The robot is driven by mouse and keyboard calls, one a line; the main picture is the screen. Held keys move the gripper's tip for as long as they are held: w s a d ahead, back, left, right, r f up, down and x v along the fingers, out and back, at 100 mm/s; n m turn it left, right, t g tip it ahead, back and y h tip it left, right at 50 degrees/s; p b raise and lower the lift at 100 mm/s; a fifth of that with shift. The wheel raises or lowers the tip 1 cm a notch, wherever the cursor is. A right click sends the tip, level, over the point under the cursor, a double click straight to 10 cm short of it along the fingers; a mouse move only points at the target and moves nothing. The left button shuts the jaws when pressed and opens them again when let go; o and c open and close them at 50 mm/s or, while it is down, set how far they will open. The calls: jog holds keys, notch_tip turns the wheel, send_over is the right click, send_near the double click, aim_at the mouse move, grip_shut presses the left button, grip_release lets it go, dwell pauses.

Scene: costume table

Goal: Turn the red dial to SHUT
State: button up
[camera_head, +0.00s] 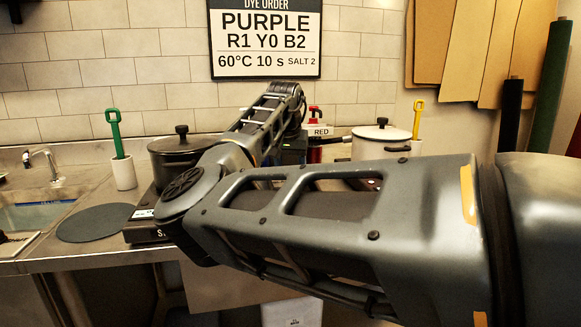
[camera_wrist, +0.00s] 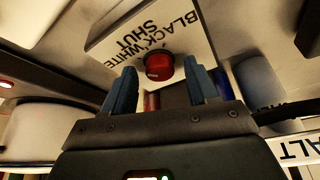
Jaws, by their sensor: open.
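The red dial (camera_wrist: 159,67) shows in the wrist view on a pale plate (camera_wrist: 103,38) lettered BLACK, WHITE and SHUT, seen upside down. Which word the dial points to is too small to tell. My gripper (camera_wrist: 160,73) is open, with one blue finger on each side of the dial in the picture. Whether the fingers touch it I cannot tell. In the head view the dial is hidden and my arm covers the middle of the bench.
In the head view a black lidded pot (camera_head: 176,153) and a white lidded pot (camera_head: 381,140) flank my forearm. A red bottle labelled RED (camera_head: 315,150) stands between them. A sink (camera_head: 35,210) is at the left. A round dark mat (camera_head: 95,223) lies on the bench.

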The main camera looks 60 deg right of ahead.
jog(key=shift+c, duration=0.5)
jog(key=c, duration=0.9)
jog(key=shift+c, duration=0.2)
jog(key=shift+p, duration=0.45)
jog(key=shift+r+m+g+p, duration=0.15)
jog(key=shift+m+g+p, duration=0.35)
jog(key=shift+m+p, duration=0.65)
jog(key=shift+w+m+g+p, duration=0.1)
jog(key=shift+m+g+p, duration=0.2)
jog(key=shift+m+p, duration=0.5)
jog(key=m+g+p, duration=0.1)
jog(key=m, duration=0.1)
jog(key=m+p, duration=0.1)
jog(key=m, duration=0.1)
jog(key=shift+w+f+m+g, duration=0.2)
jog(key=shift+m+g, duration=0.15)
jog(key=shift+g, duration=0.05)
